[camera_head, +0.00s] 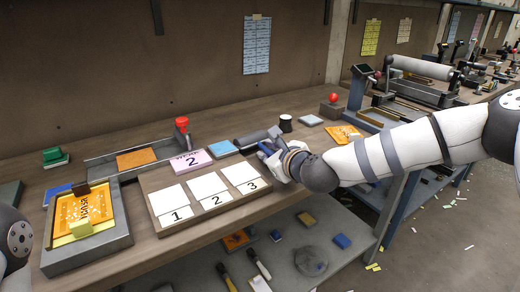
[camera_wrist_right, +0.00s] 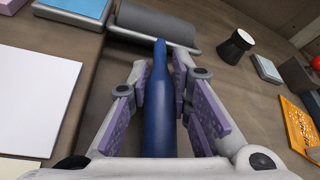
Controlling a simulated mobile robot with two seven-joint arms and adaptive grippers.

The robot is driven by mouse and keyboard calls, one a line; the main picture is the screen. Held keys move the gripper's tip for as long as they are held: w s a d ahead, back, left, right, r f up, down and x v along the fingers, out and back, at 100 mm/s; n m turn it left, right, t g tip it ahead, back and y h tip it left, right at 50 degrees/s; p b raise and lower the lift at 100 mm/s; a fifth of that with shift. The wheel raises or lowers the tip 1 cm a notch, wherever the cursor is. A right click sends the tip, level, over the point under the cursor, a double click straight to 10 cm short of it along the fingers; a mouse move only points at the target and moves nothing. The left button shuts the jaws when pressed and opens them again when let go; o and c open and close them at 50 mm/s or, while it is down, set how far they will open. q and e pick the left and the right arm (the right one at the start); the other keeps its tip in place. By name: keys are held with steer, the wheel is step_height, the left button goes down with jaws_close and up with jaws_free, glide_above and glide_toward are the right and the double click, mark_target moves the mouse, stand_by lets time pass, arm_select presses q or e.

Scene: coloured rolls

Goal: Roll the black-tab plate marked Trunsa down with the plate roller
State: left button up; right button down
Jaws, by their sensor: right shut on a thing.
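The plate roller (camera_head: 252,139) has a dark grey cylinder and a blue handle. It lies on the bench behind the numbered board. My right gripper (camera_head: 272,150) is around the handle; in the right wrist view the blue handle (camera_wrist_right: 163,100) runs between its fingers, with the grey cylinder (camera_wrist_right: 155,22) beyond the fingertips. My left gripper is out of view.
A wooden board (camera_head: 150,198) with white cards numbered 1, 2 and 3 lies between the bed and roller. A pink block (camera_head: 191,161) and blue pad (camera_head: 222,149) are behind it. A dark cup-like object (camera_head: 286,123) and another orange plate (camera_head: 343,133) stand right.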

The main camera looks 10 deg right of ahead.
mark_target(269, 150)
step_height(269, 150, up, 6)
steer(key=shift+p, duration=0.9)
steer(key=shift+r, duration=0.65)
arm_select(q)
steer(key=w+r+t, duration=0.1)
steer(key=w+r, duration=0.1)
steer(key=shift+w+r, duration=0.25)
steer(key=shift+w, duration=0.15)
arm_select(e)
steer(key=shift+f, duration=0.1)
